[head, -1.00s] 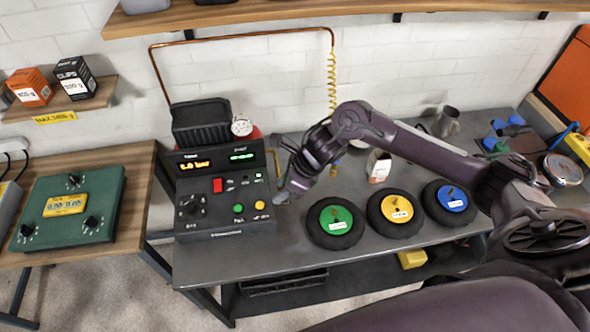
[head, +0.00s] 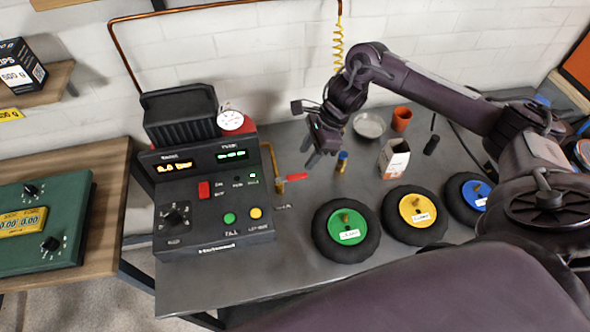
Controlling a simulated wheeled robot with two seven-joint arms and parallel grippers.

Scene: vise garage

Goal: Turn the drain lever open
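The drain lever (head: 296,177) is a small red handle on a brass pipe fitting at the right side of the black console (head: 215,190). It points to the right, roughly level. My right gripper (head: 308,156) hangs just above and slightly right of the lever, apart from it, with its fingers pointing down. The fingertips look parted, with nothing between them. A small label lies below the lever, too small to read. My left gripper is not in view.
Green (head: 346,232), yellow (head: 415,217) and blue (head: 470,200) hubbed black wheels lie in front. A white-orange box (head: 394,160), orange cup (head: 401,119) and shallow dish (head: 369,126) stand behind.

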